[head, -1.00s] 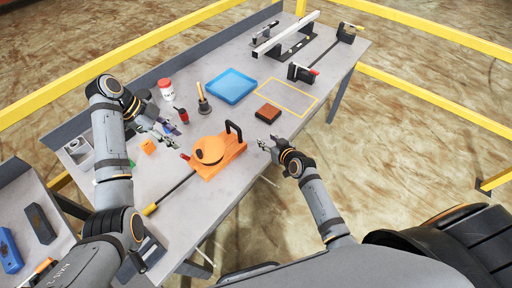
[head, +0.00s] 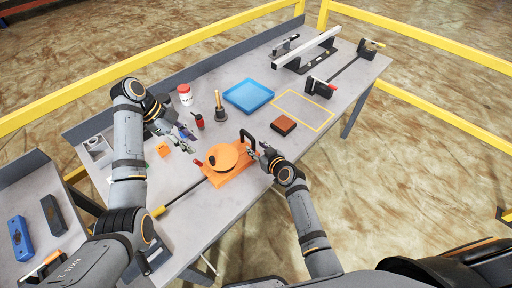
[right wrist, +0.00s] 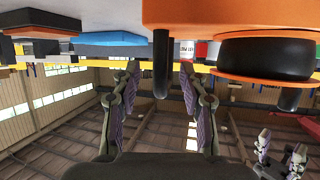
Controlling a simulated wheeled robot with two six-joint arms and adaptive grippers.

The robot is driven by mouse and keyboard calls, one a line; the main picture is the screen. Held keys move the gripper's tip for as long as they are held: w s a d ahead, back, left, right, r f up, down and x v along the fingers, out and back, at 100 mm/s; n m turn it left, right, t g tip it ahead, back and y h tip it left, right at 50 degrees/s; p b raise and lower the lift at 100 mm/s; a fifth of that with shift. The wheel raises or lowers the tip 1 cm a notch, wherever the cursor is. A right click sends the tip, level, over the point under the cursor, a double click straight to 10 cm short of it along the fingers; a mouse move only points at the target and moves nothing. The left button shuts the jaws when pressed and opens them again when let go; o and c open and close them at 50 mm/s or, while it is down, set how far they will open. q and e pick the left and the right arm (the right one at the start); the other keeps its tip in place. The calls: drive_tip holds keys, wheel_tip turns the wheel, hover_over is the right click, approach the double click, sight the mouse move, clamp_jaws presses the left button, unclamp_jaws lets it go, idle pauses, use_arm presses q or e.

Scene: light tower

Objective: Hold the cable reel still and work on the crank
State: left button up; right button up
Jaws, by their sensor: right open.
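The orange cable reel (head: 228,160) sits on the table, with a black U-shaped handle (head: 246,134) on its right side. The crank's red knob (head: 198,163) shows at the reel's left edge. My right gripper (head: 262,152) is open beside the handle. In the right wrist view, which looks upside down, the black handle (right wrist: 161,62) stands between the parted fingers (right wrist: 157,80), with no clear contact. The reel's black and orange drum (right wrist: 265,55) is to its right. My left gripper (head: 186,136) is open and empty, above the table left of the reel; it also shows in the right wrist view (right wrist: 281,150).
A blue tray (head: 248,96) and a brown block (head: 283,124) lie beyond. The yellow-outlined area (head: 318,127) is bare.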

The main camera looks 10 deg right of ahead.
drive_tip(key=shift+x, duration=0.75)
clamp_jaws()
idle(0.9)
